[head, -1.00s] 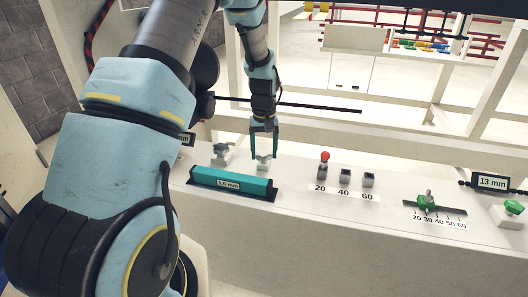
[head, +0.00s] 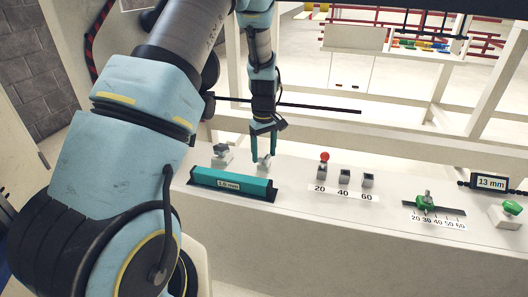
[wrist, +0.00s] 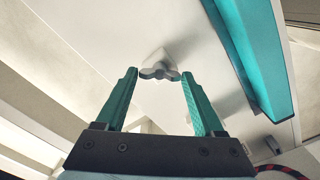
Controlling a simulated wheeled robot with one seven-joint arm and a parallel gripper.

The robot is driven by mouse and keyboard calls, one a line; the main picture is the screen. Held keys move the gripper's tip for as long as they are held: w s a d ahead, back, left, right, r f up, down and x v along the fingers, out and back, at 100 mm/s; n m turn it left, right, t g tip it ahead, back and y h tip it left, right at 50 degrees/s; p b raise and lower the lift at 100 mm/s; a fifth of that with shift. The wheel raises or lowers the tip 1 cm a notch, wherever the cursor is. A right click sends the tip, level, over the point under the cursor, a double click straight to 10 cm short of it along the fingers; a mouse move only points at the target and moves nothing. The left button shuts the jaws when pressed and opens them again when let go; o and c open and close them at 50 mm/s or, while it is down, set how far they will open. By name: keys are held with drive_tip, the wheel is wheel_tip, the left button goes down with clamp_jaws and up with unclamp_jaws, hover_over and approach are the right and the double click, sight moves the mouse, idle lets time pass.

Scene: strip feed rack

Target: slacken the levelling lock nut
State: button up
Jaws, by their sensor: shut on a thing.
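The levelling lock nut, a small grey winged nut (wrist: 159,71) on a pale base, stands on the white panel. In the head view the nut (head: 264,161) is behind the teal level housing (head: 232,184), which reads 1.0 mm. My gripper (head: 264,158) points down onto the nut. In the wrist view the teal fingers of my gripper (wrist: 160,74) are shut on the nut's wings, one on each side. I take this to be the lock nut; no label on it shows.
A second grey knob (head: 221,155) stands close to the left.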

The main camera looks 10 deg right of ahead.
drive_tip(key=o, duration=1.4)
wheel_tip(320, 180, up, 11)
drive_tip(key=shift+f+b, duration=0.1)
drive_tip(key=shift+b, duration=0.55)
drive_tip(key=s+a+r+m+p, duration=0.1)
drive_tip(key=s+a+r, duration=0.1)
drive_tip(key=s+a, duration=0.3)
drive_tip(key=s+a+r+m+t+p, duration=0.1)
drive_tip(key=s+a, duration=0.4)
drive_tip(key=a, duration=0.5)
drive_tip(key=s+a+r+m+p, duration=0.1)
drive_tip(key=s+a+r+m, duration=0.1)
drive_tip(key=s+a, duration=0.4)
drive_tip(key=shift+a+r+m+t, duration=0.35)
drive_tip(key=shift+a+r, duration=0.35)
drive_tip(key=shift+a, duration=0.3)
